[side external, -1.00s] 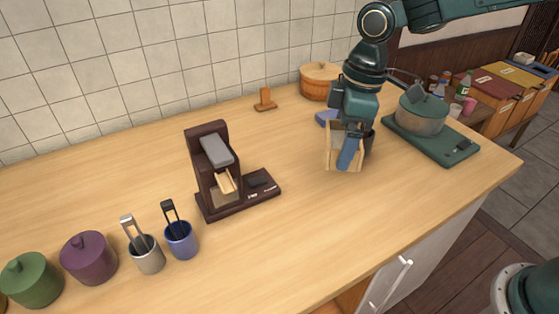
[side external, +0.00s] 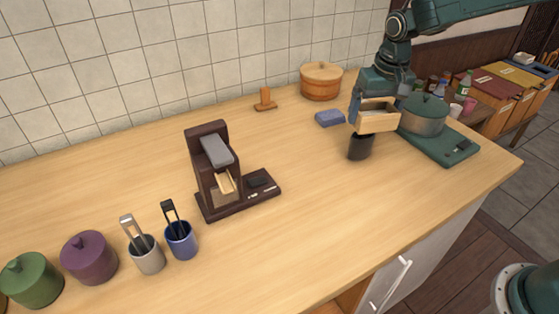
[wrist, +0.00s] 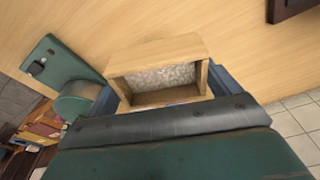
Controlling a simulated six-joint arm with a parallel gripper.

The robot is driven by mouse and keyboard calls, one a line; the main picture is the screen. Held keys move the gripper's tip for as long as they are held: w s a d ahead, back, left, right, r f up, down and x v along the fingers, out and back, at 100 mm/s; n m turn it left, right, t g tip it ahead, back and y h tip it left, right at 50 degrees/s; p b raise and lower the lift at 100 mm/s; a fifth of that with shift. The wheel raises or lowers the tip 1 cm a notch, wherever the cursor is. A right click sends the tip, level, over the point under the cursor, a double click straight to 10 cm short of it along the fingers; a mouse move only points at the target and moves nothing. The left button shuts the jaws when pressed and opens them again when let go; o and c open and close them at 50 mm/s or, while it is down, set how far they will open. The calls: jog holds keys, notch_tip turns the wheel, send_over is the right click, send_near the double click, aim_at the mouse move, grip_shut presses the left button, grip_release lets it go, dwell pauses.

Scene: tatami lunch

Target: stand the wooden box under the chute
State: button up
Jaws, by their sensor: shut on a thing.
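The wooden box (side external: 378,118) is pale and open on one side. My gripper (side external: 376,106) is shut on it and holds it tilted in the air, above and just behind a dark cup. In the wrist view the box (wrist: 160,49) sits between the two blue fingers, and a speckled grey surface shows inside it. A corner of a dark thing shows at the top right of the wrist view.
The dark cup (side external: 361,147) stands below the box. A blue block (side external: 330,118), a lidded wooden tub (side external: 321,82) and a green pot (side external: 424,116) are nearby. Two cups with tongs (side external: 146,255) stand front left of the dispenser. The counter between dispenser and dark cup is clear.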

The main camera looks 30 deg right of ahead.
dwell(0.8)
notch_tip(320, 180, up, 11)
jog(key=s+a+n, duration=0.2)
jog(key=s+a, duration=0.1)
jog(key=a, duration=1.5)
jog(key=s+a+n, duration=0.1)
jog(key=s+a, duration=0.3)
jog(key=a, duration=1.4)
notch_tip(320, 180, down, 18)
jog(key=shift+w+y, duration=0.25)
jog(key=shift+y, duration=0.05)
jog(key=shift+f, duration=0.1)
jog(key=shift+f, duration=3.2)
jog(key=shift+f, duration=0.65)
